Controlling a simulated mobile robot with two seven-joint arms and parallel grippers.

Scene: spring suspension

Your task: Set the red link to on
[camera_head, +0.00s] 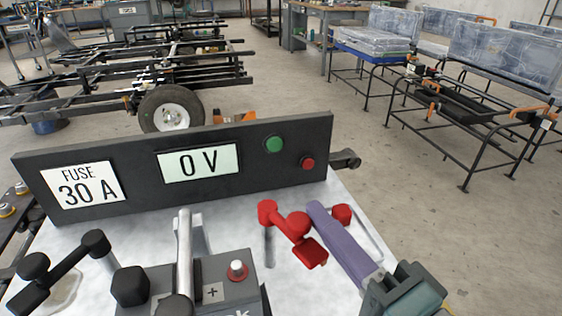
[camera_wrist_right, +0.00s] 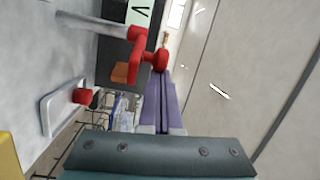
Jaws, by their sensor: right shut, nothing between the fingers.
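The red link (camera_head: 290,225) is a bar with round knobs and a blocky end, standing over the light bench top in the head view. It also shows in the wrist view (camera_wrist_right: 136,52), just beyond my fingertips. A separate red post (camera_head: 342,213) stands to its right and shows in the wrist view (camera_wrist_right: 83,96). My right gripper (camera_head: 316,207) has purple fingers, shut and empty, close beside the red link's right side. Its fingers also show in the wrist view (camera_wrist_right: 160,82). I cannot tell whether they touch the link. My left gripper is out of view.
A black panel (camera_head: 140,190) behind the link carries a "0 V" display (camera_head: 198,163), a "FUSE 30 A" label (camera_head: 84,185), a green button (camera_head: 274,144) and a red button (camera_head: 307,163). A black link (camera_head: 66,255) and a grey battery-like box (camera_head: 225,290) stand left.

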